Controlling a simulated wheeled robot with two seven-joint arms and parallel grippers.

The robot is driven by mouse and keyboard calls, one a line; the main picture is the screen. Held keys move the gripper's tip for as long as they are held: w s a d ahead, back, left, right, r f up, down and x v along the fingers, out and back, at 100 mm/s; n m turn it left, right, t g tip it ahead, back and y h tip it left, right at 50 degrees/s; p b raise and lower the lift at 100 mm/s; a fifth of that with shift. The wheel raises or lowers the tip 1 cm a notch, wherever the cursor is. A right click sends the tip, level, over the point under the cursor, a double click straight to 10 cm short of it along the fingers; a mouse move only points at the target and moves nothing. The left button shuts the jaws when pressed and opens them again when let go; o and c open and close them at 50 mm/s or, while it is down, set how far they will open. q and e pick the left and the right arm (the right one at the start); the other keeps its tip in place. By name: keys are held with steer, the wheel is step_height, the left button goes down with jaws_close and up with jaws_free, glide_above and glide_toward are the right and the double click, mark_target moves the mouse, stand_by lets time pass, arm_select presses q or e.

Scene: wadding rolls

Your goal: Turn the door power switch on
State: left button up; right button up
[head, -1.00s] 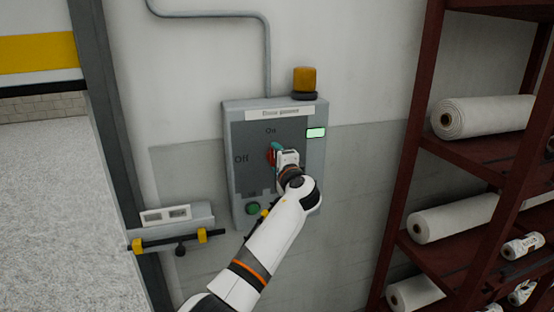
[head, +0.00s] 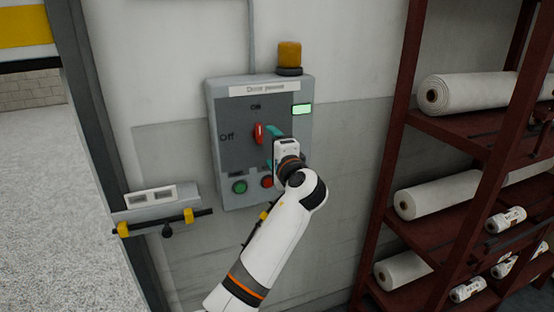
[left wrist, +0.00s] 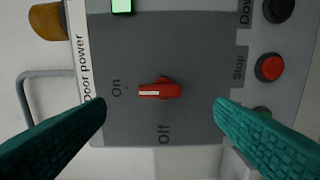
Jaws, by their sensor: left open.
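The door power switch is a red knob (head: 258,133) on the grey control panel (head: 218,100) on the wall. It stands upright toward the "On" label. In the left wrist view the red knob (left wrist: 160,90) shows its white mark pointing to "On". A small rectangular indicator (head: 303,110) on the panel glows green. My left gripper (head: 272,147) is open, with teal fingers just in front of and to the right of the knob. In the left wrist view the fingers are wide apart on either side of the knob, with nothing between them. My right gripper is out of view.
Green (head: 239,187) and red (head: 267,181) push buttons sit low on the panel, near my gripper. An amber lamp (head: 289,55) stands on top. A dark red rack (head: 460,130) with white rolls is at the right. A small wall-side ledge (head: 150,198) is at the left.

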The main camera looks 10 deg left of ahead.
arm_select(q)
steer(key=shift+v, duration=1.75)
step_height(320, 180, down, 19)
steer(key=w+m+g+h, duration=0.1)
steer(key=g+h, duration=0.1)
steer(key=h, duration=0.1)
steer(key=s+f+g+h, duration=0.2)
steer(key=s+f, duration=0.2)
steer(key=f, duration=0.8)
steer(key=s+f+g+h, duration=0.1)
steer(key=s+f+h, duration=0.15)
steer(key=f, duration=0.95)
steer(key=s+a+f+n+g+h, duration=0.1)
steer(key=s+a+f+n+g, duration=0.2)
steer(key=s+f, duration=1.5)
steer(key=s+a+f+n+g, duration=0.1)
steer(key=s+f, duration=0.4)
steer(key=s, duration=0.7)
steer(key=s+a+f+n+g+h, duration=0.1)
steer(key=s+f, duration=0.4)
steer(key=s, duration=0.8)
steer(key=s+a+f+n+g, duration=0.3)
steer(key=s+f+n+g, duration=0.1)
steer(key=s, duration=0.8)
steer(key=shift+s+a+f+n, duration=0.2)
steer(key=shift+f+n, duration=0.3)
steer(key=shift+f, duration=0.3)
